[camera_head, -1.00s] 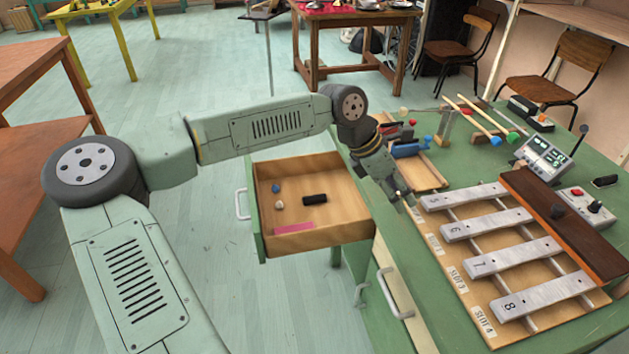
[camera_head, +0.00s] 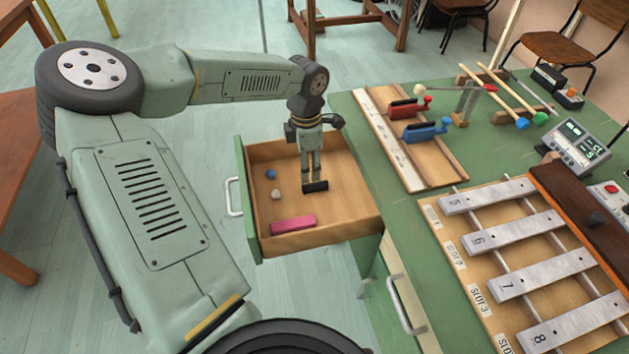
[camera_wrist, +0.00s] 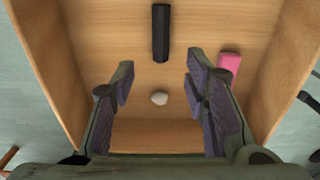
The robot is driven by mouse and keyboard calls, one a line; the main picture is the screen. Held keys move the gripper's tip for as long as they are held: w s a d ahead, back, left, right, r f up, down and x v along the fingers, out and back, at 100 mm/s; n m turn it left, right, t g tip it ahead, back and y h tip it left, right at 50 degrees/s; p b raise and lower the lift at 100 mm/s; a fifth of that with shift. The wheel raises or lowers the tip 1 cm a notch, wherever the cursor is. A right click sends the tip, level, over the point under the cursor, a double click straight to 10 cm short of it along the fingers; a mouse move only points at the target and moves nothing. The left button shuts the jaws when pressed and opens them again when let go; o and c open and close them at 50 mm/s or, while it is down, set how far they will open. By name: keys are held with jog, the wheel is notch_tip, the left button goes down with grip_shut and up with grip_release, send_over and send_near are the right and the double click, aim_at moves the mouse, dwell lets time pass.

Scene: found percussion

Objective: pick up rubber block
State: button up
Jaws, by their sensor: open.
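A black bar-shaped block (camera_head: 316,187) lies in the open drawer; it also shows at the top middle of the wrist view (camera_wrist: 161,32). A pink block (camera_head: 293,225) lies nearer the drawer's front side, and in the wrist view (camera_wrist: 229,65) it is right of the right finger. I cannot tell for sure which of the two is the rubber block. My gripper (camera_head: 311,177) points down into the drawer beside the black block. In the wrist view its fingers (camera_wrist: 160,72) are apart with nothing held; the black block lies beyond their tips, in line with the gap.
The wooden drawer (camera_head: 345,205) also holds a whitish pebble (camera_head: 276,194), seen between the fingers in the wrist view (camera_wrist: 159,98), and a blue piece (camera_head: 271,174). Its walls stand around my gripper. The green bench (camera_head: 400,225) on the right carries numbered metal bars (camera_head: 545,275) and a wooden tray (camera_head: 440,172).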

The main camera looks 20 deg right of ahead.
aim_at(315, 186)
jog(key=shift+a+f+p, duration=0.1)
jog(key=shift+f+p, duration=0.95)
jog(key=shift+f, duration=2.55)
jog(key=shift+c, duration=0.4)
grip_shut()
